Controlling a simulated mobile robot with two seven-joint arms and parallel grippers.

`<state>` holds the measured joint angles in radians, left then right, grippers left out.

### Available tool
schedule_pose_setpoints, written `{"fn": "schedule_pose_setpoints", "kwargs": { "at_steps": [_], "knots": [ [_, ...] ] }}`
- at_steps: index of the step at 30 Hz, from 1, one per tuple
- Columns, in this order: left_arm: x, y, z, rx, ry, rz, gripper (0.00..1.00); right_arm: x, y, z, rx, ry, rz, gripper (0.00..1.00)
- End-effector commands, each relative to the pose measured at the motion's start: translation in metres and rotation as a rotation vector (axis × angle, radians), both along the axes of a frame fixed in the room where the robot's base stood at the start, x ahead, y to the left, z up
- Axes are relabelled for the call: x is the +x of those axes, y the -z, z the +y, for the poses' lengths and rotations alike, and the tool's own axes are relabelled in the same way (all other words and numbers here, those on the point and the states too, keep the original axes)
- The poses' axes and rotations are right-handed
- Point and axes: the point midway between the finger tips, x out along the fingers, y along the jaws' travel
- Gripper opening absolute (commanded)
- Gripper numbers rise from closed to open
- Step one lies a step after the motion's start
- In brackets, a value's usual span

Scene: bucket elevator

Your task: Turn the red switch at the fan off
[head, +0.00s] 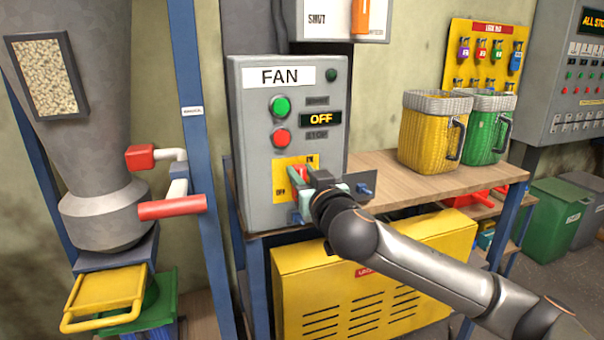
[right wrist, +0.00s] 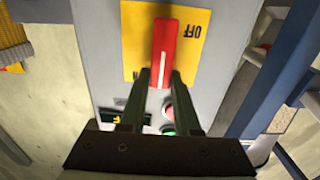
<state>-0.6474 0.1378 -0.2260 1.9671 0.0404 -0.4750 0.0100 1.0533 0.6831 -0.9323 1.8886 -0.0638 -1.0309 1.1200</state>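The grey fan box (head: 240,130) is labelled FAN and its display (head: 321,119) reads OFF. The red switch (head: 301,172) is on a yellow plate (head: 281,178), partly hidden by my right gripper (head: 303,192) in the head view. In the right wrist view the red switch (right wrist: 164,45) stands upright in the picture, with the OFF mark to its right. The fingers of my right gripper (right wrist: 162,76) lie close along both sides of its lower end and appear shut on it. My left gripper is not in view.
A green button (head: 280,106) and a red button (head: 280,137) are above the switch. A yellow basket (head: 425,140) and a green basket (head: 488,130) stand on the wooden bench to the right. A blue post (head: 190,130) and red-handled valve (head: 172,207) are left.

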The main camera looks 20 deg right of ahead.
Motion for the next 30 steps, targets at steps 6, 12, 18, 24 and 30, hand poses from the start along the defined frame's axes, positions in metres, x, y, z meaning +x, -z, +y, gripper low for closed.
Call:
{"fn": "schedule_pose_setpoints", "kwargs": {
  "at_steps": [6, 12, 18, 24, 30],
  "knots": [
    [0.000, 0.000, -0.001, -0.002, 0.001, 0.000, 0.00, 0.000, 0.000, 0.000, 0.000, 0.000, 0.000, 0.05],
    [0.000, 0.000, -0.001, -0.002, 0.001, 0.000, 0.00, 0.000, 0.000, 0.000, 0.000, 0.001, 0.000, 0.00],
    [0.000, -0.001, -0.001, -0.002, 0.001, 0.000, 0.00, 0.000, 0.000, 0.000, -0.003, 0.001, 0.001, 0.00],
    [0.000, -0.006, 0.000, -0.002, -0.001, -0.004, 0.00, 0.000, 0.000, 0.001, -0.044, 0.000, 0.002, 0.00],
    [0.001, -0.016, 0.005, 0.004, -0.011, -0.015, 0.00, 0.000, -0.001, 0.005, -0.157, 0.000, 0.000, 0.00]
  ]
}}
